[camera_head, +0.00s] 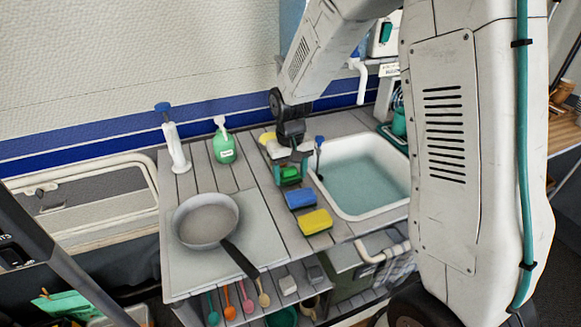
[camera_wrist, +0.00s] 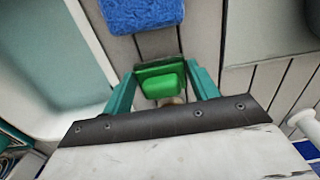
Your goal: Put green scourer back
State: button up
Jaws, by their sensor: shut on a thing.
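The green scourer (camera_head: 289,173) is between the two teal fingers of my gripper (camera_head: 288,178), beside the left rim of the sink. The wrist view shows the green scourer (camera_wrist: 160,82) between both fingers of my gripper (camera_wrist: 164,78), its bright green top over a darker base. My gripper is shut on it. It is at or just above the wooden counter; I cannot tell whether it touches. The blue scourer (camera_head: 300,198) lies just in front of it on the counter, and also shows in the wrist view (camera_wrist: 142,13). The yellow scourer (camera_head: 315,222) lies in front of the blue one.
The white sink (camera_head: 362,178) is to the right. A frying pan (camera_head: 206,220) rests on the left, its handle toward the front. A green bottle (camera_head: 224,146) and a white dispenser with a blue top (camera_head: 174,145) stand at the back. Bare counter (camera_head: 262,215) lies between pan and scourers.

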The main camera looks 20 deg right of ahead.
aim_at(290, 170)
jog(key=shift+f, duration=0.65)
dwell(0.3)
jog(key=o, duration=1.1)
jog(key=shift+r, duration=0.15)
notch_tip(290, 170, up, 8)
jog(key=shift+f, duration=0.2)
